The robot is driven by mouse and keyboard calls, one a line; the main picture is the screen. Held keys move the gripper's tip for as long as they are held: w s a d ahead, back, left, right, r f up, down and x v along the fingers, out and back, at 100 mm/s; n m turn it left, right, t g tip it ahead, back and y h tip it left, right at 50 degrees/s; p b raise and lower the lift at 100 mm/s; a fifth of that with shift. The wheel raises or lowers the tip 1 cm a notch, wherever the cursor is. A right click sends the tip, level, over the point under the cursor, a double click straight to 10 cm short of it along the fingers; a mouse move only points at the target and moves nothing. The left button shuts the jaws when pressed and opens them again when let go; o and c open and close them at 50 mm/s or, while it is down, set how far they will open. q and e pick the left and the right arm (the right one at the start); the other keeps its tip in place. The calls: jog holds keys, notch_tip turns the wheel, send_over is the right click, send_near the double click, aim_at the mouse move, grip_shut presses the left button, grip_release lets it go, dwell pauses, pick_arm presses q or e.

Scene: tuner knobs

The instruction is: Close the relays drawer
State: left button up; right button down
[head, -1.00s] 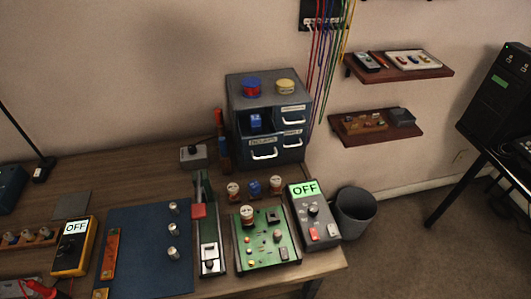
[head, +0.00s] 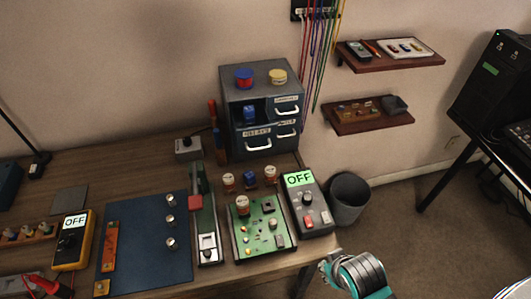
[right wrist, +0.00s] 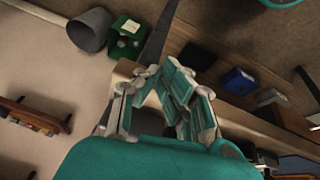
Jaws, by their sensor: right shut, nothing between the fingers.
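A dark grey drawer cabinet (head: 228,93) stands at the back of the bench in the head view. Its lower-left drawer (head: 246,146) sticks out past the drawers beside it; its blurred label seems to read RELAYS, and it has a white handle (head: 261,148). The upper-right drawer (head: 287,104) looks flush. The lower-right drawer (head: 287,128) is partly hidden behind the protruding one. My right gripper (head: 326,270) is shut and empty, low in the head view, right of the bench and well away from the cabinet. It also shows in the right wrist view (right wrist: 165,95). My left gripper is out of view.
A blue part (head: 249,113) sits in the cabinet's open upper-left compartment; two spools stand on top. The grey OFF device (head: 309,203), green circuit board (head: 262,230) and several knobs lie between my right gripper and the cabinet. A bin (head: 350,199) stands right of the bench.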

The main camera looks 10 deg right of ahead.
jog(key=w+d+r+n+t+h, duration=0.15)
jog(key=w+d+r+t, duration=0.25)
jog(key=w+r+t, duration=0.45)
jog(key=w+d+r+n+t+h, duration=0.15)
jog(key=w+d+r+t, duration=0.35)
jog(key=r, duration=0.6)
jog(key=w+a+r+n+g+y, duration=0.2)
jog(key=a+r+n+y, duration=0.6)
jog(key=a+n+y, duration=0.5)
notch_tip(320, 180, down, 4)
jog(key=s+n+g+y, duration=0.3)
jog(key=n+g, duration=0.2)
jog(key=n, duration=0.3)
jog(key=w+d+p+x, duration=0.1)
jog(key=x, duration=0.5)
jog(key=w+d+f+p+x, duration=0.1)
jog(key=p+x, duration=0.1)
jog(key=x, duration=0.5)
jog(key=shift+a, duration=0.2)
